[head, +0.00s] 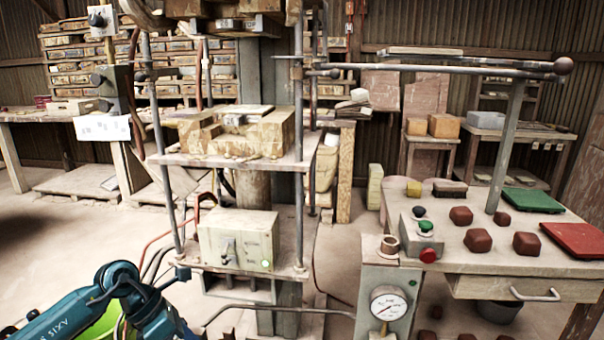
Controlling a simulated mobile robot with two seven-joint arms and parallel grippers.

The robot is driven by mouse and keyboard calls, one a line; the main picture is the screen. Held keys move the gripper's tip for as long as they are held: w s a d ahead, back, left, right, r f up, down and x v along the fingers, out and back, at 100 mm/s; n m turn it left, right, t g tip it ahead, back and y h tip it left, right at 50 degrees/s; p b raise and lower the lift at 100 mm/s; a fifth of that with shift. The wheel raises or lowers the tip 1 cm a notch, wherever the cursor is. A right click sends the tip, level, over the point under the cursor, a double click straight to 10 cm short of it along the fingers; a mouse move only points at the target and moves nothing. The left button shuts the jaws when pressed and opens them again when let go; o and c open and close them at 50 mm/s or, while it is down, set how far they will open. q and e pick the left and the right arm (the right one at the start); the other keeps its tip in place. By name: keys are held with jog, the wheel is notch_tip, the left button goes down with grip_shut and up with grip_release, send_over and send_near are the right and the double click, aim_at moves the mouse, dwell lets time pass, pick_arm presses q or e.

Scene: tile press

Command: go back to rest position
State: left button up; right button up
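My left arm (125,295), teal with dark joints, comes in at the bottom left, and its end runs out of the bottom edge. My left gripper is not in view. My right arm and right gripper are not in view either. The tile press (235,160) stands in front of me, with a mould block (245,132) on its upper plate. Its long metal lever (450,67) reaches out to the right.
A worktable (465,258) at the right bears several red-brown clay lumps (478,240), a green tray (532,200) and a red tray (575,238). A control post with a gauge (388,303) stands before it. Open floor (50,235) lies at left.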

pick_arm(q)
jog(key=s+d+r+n+t+h+p, duration=0.3)
jog(key=d+r+n+t+h, duration=0.15)
jog(key=d+n, duration=0.3)
jog(key=s+d+r+n+t+h+p, duration=0.25)
jog(key=d+r+n+h, duration=0.35)
jog(key=d, duration=0.3)
jog(key=s+a+f+n+t+y+p, duration=0.1)
jog(key=s+a+f+n+y+p, duration=0.3)
jog(key=n, duration=1.1)
jog(key=s+a+f+n+t+y+p, duration=0.2)
jog(key=s+a+f+n+y+p, duration=0.2)
jog(key=n, duration=1)
jog(key=s+f+y, duration=0.2)
jog(key=s+y, duration=0.2)
jog(key=y, duration=0.2)
jog(key=shift+s+f+n, duration=0.2)
jog(key=shift+f+n, duration=0.05)
jog(key=shift+n, duration=0.1)
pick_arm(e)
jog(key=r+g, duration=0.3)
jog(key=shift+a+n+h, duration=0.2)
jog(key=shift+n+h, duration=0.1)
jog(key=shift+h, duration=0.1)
pick_arm(q)
jog(key=shift+d, duration=0.1)
